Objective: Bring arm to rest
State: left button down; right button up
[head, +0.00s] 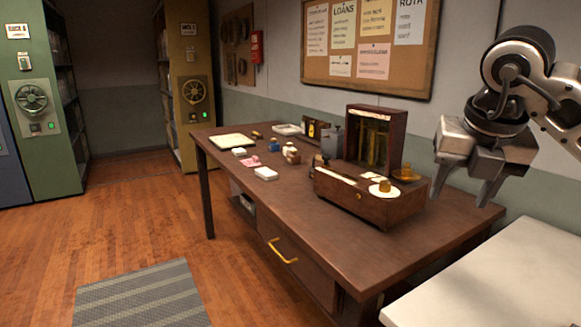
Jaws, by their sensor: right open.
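My right gripper (461,196) hangs in the air at the right of the head view, with its arm coming in from the upper right. Its two fingers point down, stand apart and hold nothing. In the picture it shows to the right of the wooden box on the desk, above the desk's right end. My left gripper is out of view.
A wooden desk (250,213) bears a wooden box (349,197), a dark upright case (392,122) and several small items. A white surface (500,280) is at lower right. A grey mat (140,296) lies on the open floor at left. Shelving units (35,110) stand behind.

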jog(key=s+a+f+n+g+y, duration=0.1)
jog(key=a+f+n+g+y, duration=0.1)
jog(key=a+f+y, duration=0.4)
jog(key=s+a+f+n+g+y, duration=0.1)
jog(key=s+a+f+n, duration=0.2)
jog(key=a, duration=0.6)
jog(key=s+a+m+g+y, duration=0.25)
jog(key=s+a+y, duration=0.35)
jog(key=a+y, duration=0.55)
jog(key=w+d+f+m+t+h, duration=0.2)
jog(key=d+f+m+t+h, duration=0.4)
jog(key=m+t, duration=0.5)
jog(key=w+d+f+m+t+h, duration=0.3)
jog(key=d+f+m+t, duration=0.35)
jog(key=m, duration=0.85)
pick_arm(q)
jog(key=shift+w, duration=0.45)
pick_arm(e)
jog(key=s+d+f+m+g+h, duration=0.1)
jog(key=s+f+m+g+h, duration=0.1)
jog(key=s+f, duration=0.4)
jog(key=s+d+f+m+g+h, duration=0.2)
jog(key=s+f, duration=0.5)
jog(key=f, duration=0.6)
jog(key=shift+d+f+m+g+h, duration=0.15)
jog(key=shift+f+m+g+h, duration=0.2)
jog(key=shift+m+g+h, duration=0.55)
